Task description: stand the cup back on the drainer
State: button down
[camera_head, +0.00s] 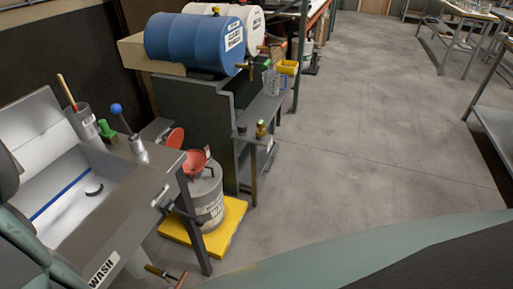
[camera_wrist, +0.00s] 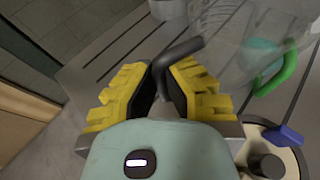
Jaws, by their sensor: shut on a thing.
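In the wrist view my gripper (camera_wrist: 167,92), with yellow ridged fingers and dark pads, is shut on the dark curved handle of a clear cup (camera_wrist: 222,38). The cup's transparent body lies beyond and to the right of the fingers, partly cut off by the top edge. A grey slatted surface (camera_wrist: 92,68), which looks like the drainer, lies beyond the fingers at the upper left. I cannot tell whether the cup touches it. Neither the held cup nor my gripper can be made out in the head view.
In the wrist view a green curved piece (camera_wrist: 285,75) and a blue piece (camera_wrist: 284,135) lie close at the right. The head view shows a sink (camera_head: 85,190), a blue drum (camera_head: 190,45), a clear jug (camera_head: 271,82) on a shelf, and open floor (camera_head: 390,140).

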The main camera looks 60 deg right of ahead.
jog(key=shift+f, duration=1.85)
jog(key=c, duration=1.1)
grip_release()
jog(key=shift+f, duration=0.1)
jog(key=shift+c, duration=0.2)
jog(key=shift+d, duration=0.15)
